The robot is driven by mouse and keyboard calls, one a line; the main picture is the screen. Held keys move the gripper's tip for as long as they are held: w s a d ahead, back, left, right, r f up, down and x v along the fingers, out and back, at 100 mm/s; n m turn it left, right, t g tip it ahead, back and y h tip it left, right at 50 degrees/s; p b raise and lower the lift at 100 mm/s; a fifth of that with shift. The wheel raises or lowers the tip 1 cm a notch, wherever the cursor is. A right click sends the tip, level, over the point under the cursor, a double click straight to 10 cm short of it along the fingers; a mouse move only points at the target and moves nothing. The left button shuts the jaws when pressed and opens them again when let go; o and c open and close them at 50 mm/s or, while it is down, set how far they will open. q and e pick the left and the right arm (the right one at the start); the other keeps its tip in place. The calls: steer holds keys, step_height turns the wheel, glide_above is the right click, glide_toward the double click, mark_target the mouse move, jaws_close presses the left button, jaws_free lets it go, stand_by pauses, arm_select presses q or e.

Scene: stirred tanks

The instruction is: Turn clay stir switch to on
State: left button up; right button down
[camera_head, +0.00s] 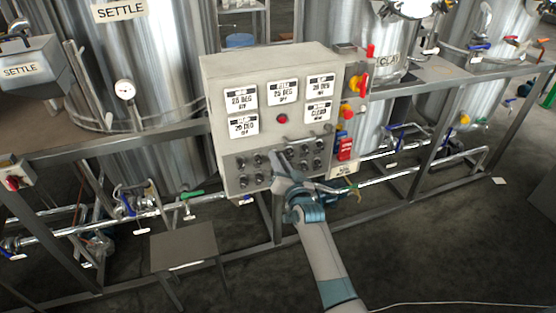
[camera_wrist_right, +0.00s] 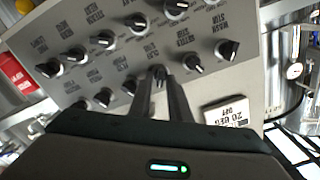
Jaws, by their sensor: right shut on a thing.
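The grey control box (camera_head: 270,105) stands in the middle of the head view, with rows of black knobs on its lower front. My right gripper (camera_head: 280,161) reaches this knob area from below. In the right wrist view my right gripper (camera_wrist_right: 161,82) is shut on a black switch knob (camera_wrist_right: 159,75), its two fingers on either side of it. The small label beside it seems to read clay stir, but it is blurred and tilted. The fingers hide most of the knob, so its pointing direction cannot be told. My left gripper is not in view.
Other black knobs crowd close around the fingers, such as one at the edge (camera_wrist_right: 228,50). White display plates (camera_head: 242,98) and a red button (camera_head: 282,118) sit above. A red switch (camera_head: 345,148) is on the box's right side. Steel tanks (camera_head: 160,60) and pipes surround the box.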

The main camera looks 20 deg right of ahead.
steer(key=c, duration=1.9)
jaws_free()
steer(key=shift+o, duration=0.2)
steer(key=s+b, duration=0.4)
steer(key=s, duration=1.3)
steer(key=shift+s+d, duration=0.2)
steer(key=shift+d, duration=0.1)
